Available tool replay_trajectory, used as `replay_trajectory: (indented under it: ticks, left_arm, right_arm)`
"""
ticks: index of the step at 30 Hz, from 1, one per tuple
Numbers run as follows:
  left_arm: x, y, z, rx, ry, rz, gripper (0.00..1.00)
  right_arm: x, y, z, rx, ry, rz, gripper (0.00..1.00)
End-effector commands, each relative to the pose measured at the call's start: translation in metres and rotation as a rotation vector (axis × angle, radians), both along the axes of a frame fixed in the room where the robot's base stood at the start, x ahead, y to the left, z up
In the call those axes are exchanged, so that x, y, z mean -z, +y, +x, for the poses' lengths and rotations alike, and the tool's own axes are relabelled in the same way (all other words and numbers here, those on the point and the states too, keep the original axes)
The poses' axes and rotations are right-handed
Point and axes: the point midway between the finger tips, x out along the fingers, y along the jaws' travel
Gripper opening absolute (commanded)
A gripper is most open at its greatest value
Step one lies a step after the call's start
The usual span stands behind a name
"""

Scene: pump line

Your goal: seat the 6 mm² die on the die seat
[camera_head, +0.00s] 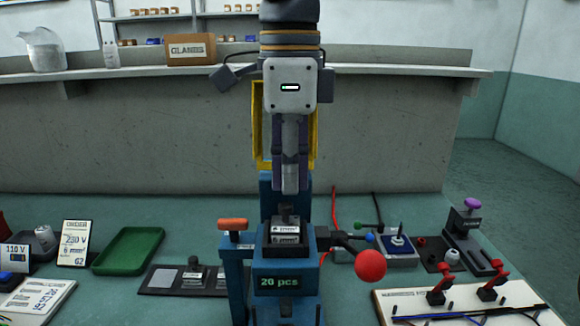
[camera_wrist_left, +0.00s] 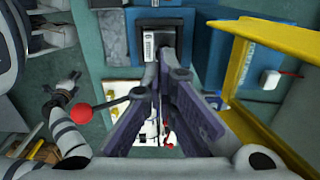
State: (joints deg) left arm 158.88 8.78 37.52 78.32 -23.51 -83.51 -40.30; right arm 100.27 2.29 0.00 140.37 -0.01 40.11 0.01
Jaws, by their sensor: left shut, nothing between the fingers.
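My left gripper (camera_head: 290,190) is shut and empty, pointing straight down above the blue press (camera_head: 285,262). In the left wrist view its purple-grey fingers (camera_wrist_left: 155,75) also show. A dark die with a white label (camera_head: 286,230) sits in the press, just below the fingertips, where the die seat is; the seat surface is hidden under it. The label is too small to read. The die also shows at the top of the left wrist view (camera_wrist_left: 150,47). A gap shows between fingertips and die in the head view. My right gripper is not clearly seen in either view.
A dark tray (camera_head: 160,280) with a knobbed block stands left of the press. The press has a red ball handle (camera_head: 370,265) and an orange-topped post (camera_head: 233,225). A yellow frame (camera_head: 257,130) stands behind. A green tray (camera_head: 128,250) lies left; a wired board (camera_head: 470,305) right.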

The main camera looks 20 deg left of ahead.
Motion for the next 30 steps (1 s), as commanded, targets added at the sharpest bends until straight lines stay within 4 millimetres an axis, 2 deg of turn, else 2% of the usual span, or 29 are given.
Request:
replay_trajectory:
  ticks: [30]
  left_arm:
    - [0.026,0.0,0.0,0.0,0.001,0.0,0.0]
  right_arm:
    - [0.0,0.0,0.0,0.0,0.0,0.0,0.0]
